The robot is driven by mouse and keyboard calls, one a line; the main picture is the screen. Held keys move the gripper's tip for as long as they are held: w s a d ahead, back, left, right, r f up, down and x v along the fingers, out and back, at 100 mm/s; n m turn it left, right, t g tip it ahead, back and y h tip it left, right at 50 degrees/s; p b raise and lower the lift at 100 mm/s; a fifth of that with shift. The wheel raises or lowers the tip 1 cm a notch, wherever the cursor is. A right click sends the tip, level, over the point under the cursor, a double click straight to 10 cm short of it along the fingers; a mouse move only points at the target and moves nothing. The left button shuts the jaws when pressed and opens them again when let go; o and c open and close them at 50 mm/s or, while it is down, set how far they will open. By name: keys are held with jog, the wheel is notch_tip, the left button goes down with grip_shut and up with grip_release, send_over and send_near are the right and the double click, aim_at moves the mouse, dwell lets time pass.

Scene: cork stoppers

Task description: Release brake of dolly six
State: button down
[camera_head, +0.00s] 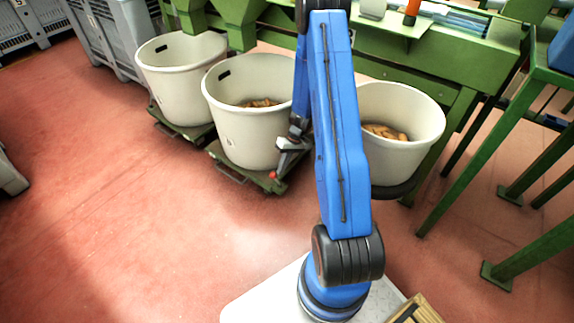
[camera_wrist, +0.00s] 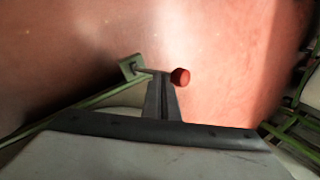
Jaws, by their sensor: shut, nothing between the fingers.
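A red knob (camera_head: 273,174) sits at the front right corner of the green dolly (camera_head: 246,176) under the middle cream tub (camera_head: 245,120). In the wrist view the red knob (camera_wrist: 180,76) is on the end of a thin metal lever, which runs left to a green bracket (camera_wrist: 131,66). My gripper (camera_head: 282,160) is in front of the middle tub, just above the knob. Its fingers (camera_wrist: 161,80) are shut and empty, and their tips overlap the lever just left of the knob. I cannot tell whether they touch it. No dolly number is readable.
A left tub (camera_head: 182,85) stands on another green dolly. A right tub (camera_head: 400,130), partly behind my arm, holds cork-coloured pieces. Green machinery (camera_head: 440,45) stands behind, and a green frame (camera_head: 480,150) on the right. The red floor (camera_head: 110,220) is clear at front left.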

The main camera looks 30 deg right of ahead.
jog(key=shift+a, duration=0.25)
jog(key=shift+s+a, duration=0.25)
jog(key=shift+a, duration=0.9)
jog(key=shift+d, duration=0.1)
jog(key=d+r, duration=0.7)
jog(key=r, duration=0.2)
jog(key=shift+d, duration=0.25)
